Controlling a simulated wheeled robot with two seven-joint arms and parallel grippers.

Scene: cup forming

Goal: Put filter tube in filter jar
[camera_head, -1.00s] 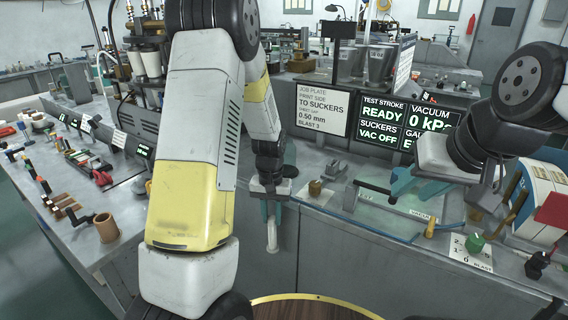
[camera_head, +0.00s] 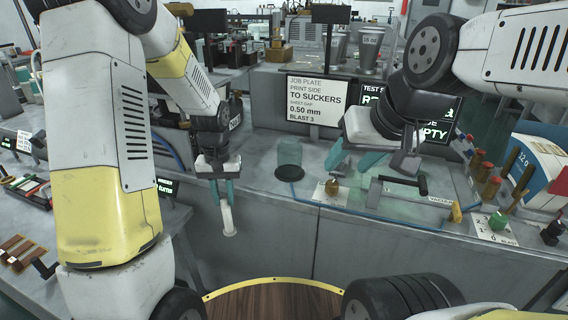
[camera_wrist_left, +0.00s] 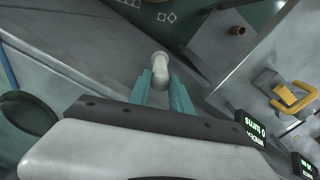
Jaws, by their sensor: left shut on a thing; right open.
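The white filter tube (camera_head: 228,218) hangs upright, slightly tilted, below my left gripper (camera_head: 223,190), which is shut on it. They are in front of the counter edge, left of and lower in the picture than the filter jar. In the left wrist view the tube (camera_wrist_left: 160,68) sticks out between the teal fingers (camera_wrist_left: 165,90). A clear greenish jar (camera_head: 289,152), which looks like the filter jar, stands on the counter with a dark disc at its base. A dark green round jar shape (camera_wrist_left: 25,125) shows at the left of the wrist view. My right gripper (camera_head: 353,160) is open and empty above the counter.
A glass plate with a dark handled bar (camera_head: 400,184) lies right of the jar. A brass knob on a white card (camera_head: 332,187) is just right of the jar. A job sign (camera_head: 316,99) stands behind. Open air lies in front of the counter.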

